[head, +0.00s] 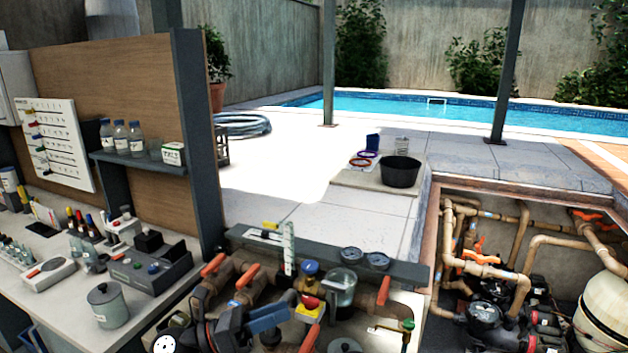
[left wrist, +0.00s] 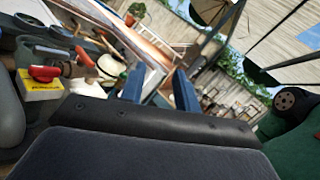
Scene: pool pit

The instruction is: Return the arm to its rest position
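My left gripper (head: 280,316) shows low in the head view, over the near pipework. Its blue-grey fingers point to the right, close to a yellow box with a red knob (head: 310,308); I cannot tell whether they touch it. In the left wrist view the two blue fingers (left wrist: 158,88) stand apart with nothing held between them. The yellow box with the red knob also shows at the left of that view (left wrist: 43,82), outside the fingers. My right gripper is in neither view.
Pipes with orange handles (head: 213,265), gauges (head: 377,260) and a clear-topped pot (head: 341,288) crowd around the gripper. A workbench with a grey lidded pot (head: 107,305) and instruments lies left. A sunken pit with pipes (head: 520,245) opens at right. The paving beyond (head: 280,180) is mostly clear.

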